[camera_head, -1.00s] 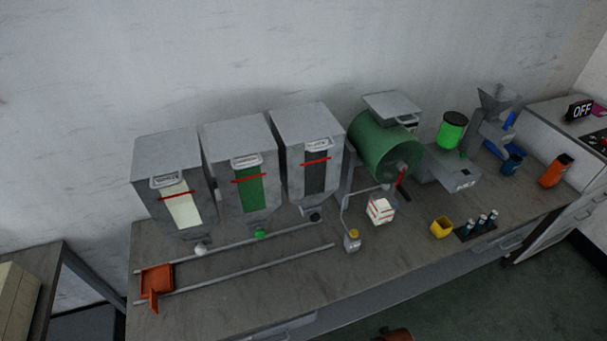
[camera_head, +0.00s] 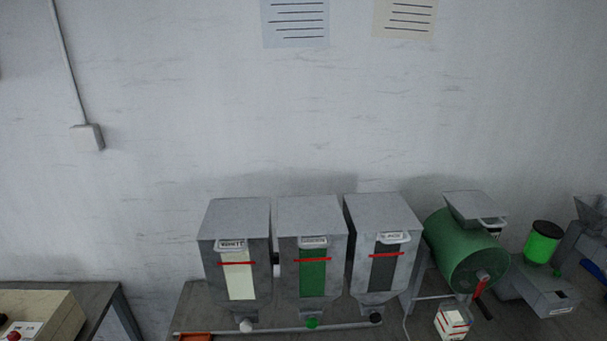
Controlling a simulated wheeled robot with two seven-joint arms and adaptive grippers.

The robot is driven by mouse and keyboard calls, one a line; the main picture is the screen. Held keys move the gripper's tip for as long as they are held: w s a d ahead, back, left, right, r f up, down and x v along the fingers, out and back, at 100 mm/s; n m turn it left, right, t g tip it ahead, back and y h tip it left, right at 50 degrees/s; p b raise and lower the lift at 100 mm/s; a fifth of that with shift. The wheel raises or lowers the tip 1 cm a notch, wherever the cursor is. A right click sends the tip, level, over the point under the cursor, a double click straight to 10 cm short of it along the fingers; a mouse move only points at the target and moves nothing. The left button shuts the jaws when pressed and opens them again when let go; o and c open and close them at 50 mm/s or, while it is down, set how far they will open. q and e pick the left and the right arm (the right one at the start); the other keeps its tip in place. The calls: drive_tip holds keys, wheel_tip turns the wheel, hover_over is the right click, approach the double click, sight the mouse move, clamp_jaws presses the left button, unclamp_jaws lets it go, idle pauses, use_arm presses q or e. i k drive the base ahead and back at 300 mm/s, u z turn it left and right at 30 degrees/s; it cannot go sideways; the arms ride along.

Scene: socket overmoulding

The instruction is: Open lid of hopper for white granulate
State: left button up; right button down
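Three grey hoppers stand side by side at the back of the bench. The left one is the hopper for white granulate (camera_head: 211,283), with a pale window (camera_head: 239,281), a red line across it and a white knob (camera_head: 246,325) below. Its flat grey lid (camera_head: 238,216) lies shut on top, with a labelled handle (camera_head: 231,245) at the front edge. The middle hopper (camera_head: 313,231) has a green window and green knob. The right hopper (camera_head: 384,225) has a dark window and black knob. Neither gripper is in view.
A green drum (camera_head: 463,252) stands right of the hoppers, with a white and red box (camera_head: 452,322) before it. A bright green container (camera_head: 542,242) is farther right. Rails (camera_head: 290,329) run below the hoppers.

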sight(245, 218)
drive_tip(key=u, duration=1.3)
drive_tip(key=k, duration=0.75)
